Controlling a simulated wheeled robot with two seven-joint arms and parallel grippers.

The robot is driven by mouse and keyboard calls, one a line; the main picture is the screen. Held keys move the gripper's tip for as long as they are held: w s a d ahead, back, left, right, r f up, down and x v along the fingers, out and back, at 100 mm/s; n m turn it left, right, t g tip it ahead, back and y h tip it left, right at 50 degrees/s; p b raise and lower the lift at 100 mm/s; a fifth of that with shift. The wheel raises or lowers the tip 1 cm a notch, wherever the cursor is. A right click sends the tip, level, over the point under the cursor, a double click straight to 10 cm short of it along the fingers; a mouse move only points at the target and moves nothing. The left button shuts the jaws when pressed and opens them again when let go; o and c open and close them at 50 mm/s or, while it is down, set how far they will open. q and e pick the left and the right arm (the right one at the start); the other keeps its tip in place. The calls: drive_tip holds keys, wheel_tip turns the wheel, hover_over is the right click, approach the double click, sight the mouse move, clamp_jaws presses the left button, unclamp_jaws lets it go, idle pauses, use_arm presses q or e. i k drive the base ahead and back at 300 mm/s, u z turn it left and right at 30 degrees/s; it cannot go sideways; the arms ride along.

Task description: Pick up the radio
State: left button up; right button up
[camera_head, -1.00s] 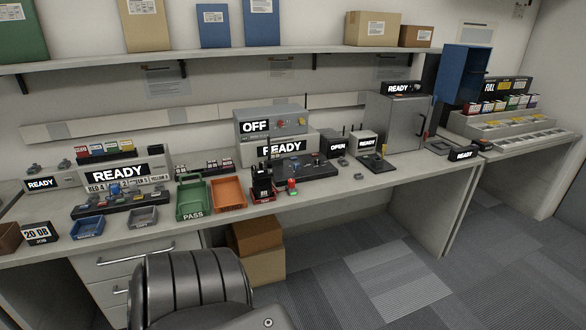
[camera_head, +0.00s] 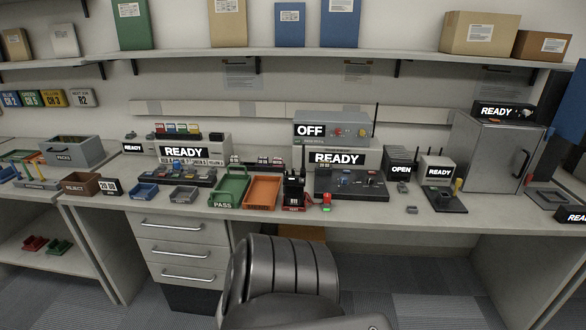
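A small black handheld radio (camera_head: 294,188) with a thin antenna stands upright in a red-based holder on the workbench, just right of the orange tray. Its lower front carries a small label that is too small to read. Neither of my grippers shows in the head view.
A black office chair (camera_head: 285,272) stands in front of the bench below the radio. A green PASS tray (camera_head: 229,204) and an orange tray (camera_head: 262,191) sit left of the radio. A black panel (camera_head: 351,184) lies to its right. A grey cabinet (camera_head: 492,150) stands farther right.

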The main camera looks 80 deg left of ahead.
sight(294, 186)
drive_tip(key=u, duration=0.9)
drive_tip(key=i, duration=0.9)
drive_tip(key=u, duration=1)
